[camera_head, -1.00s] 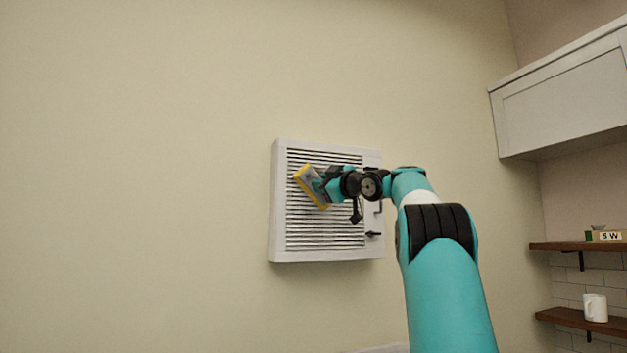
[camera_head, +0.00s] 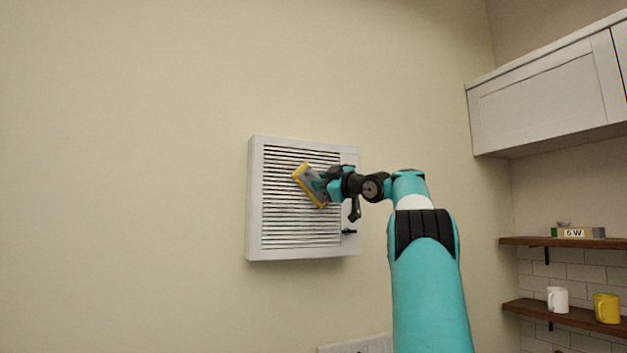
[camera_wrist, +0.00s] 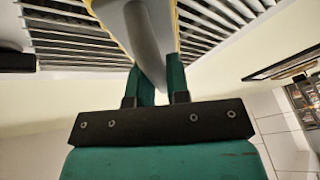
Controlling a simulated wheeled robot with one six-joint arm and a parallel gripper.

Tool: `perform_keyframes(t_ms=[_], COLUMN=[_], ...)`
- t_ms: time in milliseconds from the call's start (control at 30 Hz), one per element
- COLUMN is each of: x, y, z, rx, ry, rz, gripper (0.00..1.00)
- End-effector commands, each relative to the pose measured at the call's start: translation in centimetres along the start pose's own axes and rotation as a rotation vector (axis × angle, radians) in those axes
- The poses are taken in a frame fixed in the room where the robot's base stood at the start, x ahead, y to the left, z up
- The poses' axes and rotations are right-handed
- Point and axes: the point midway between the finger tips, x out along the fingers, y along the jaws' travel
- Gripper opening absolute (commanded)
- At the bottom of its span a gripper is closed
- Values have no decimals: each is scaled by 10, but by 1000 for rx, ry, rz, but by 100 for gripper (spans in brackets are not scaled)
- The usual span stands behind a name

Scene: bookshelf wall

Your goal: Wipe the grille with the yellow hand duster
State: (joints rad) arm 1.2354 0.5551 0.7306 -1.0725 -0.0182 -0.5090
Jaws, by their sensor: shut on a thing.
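The white grille (camera_head: 285,220) with dark horizontal slats is fixed to the beige wall. It also fills the top of the wrist view (camera_wrist: 75,45). The yellow hand duster (camera_head: 305,184) has a yellow-edged, grey pad and is tilted in front of the grille's upper middle. My gripper (camera_head: 331,184) is shut on the duster, whose grey handle (camera_wrist: 150,40) runs between the green fingers in the wrist view. The pad is against or very near the slats; I cannot tell if it touches. My wrist hides part of the grille's right side.
A small dark latch (camera_head: 349,232) sits at the grille's lower right. A white wall cabinet (camera_head: 550,95) hangs at upper right. Shelves below hold a white mug (camera_head: 557,299), a yellow mug (camera_head: 606,308) and a lettered block (camera_head: 577,233). The wall left of the grille is bare.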

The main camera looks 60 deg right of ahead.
Motion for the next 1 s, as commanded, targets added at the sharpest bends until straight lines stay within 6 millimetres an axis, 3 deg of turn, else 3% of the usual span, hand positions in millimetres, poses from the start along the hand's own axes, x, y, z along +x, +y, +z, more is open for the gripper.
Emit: perform_keyframes(t_ms=[367,700,1000], x=[-3,8,12], y=[4,-19,-26], z=[8,-10,-18], rx=[1,1,1], ry=[-1,2,1], rz=[0,-3,-2], gripper=[0,0,0])
